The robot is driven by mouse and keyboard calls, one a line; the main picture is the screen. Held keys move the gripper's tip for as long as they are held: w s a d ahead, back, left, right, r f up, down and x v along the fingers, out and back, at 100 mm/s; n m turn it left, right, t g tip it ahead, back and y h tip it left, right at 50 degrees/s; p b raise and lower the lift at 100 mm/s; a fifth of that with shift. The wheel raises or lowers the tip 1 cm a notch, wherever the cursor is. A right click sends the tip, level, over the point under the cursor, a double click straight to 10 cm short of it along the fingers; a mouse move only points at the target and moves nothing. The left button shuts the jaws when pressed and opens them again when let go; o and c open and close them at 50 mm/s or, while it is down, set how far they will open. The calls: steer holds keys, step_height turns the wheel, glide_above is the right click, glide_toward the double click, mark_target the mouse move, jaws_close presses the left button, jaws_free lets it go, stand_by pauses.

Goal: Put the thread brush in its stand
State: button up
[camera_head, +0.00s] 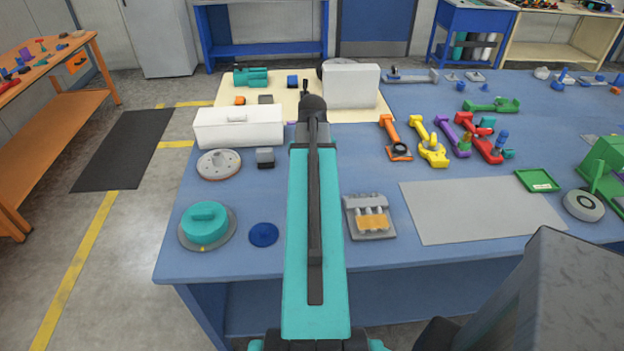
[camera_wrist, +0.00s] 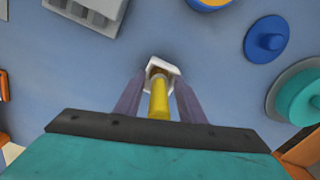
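In the wrist view, my gripper (camera_wrist: 160,80) points down with its two purple fingers on either side of a yellow cylinder (camera_wrist: 158,100), which looks like the thread brush's handle. A pale six-sided piece (camera_wrist: 161,68) with a brownish inside shows at the fingertips, around or behind the cylinder's far end. I cannot tell whether this piece is the stand or part of the brush, or whether the fingers press on anything. In the head view, my arm hides the gripper and the brush.
A grey slotted block (camera_head: 370,216) lies right of my arm on the blue table (camera_head: 300,262). A blue disc (camera_head: 263,234) and a teal lidded piece (camera_head: 205,224) lie left. A white box (camera_head: 239,127) stands farther back. A grey mat (camera_head: 480,211) is mostly bare.

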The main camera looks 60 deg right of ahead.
steer(key=shift+r, duration=0.15)
steer(key=shift+r+p, duration=4.5)
steer(key=shift+r, duration=1.5)
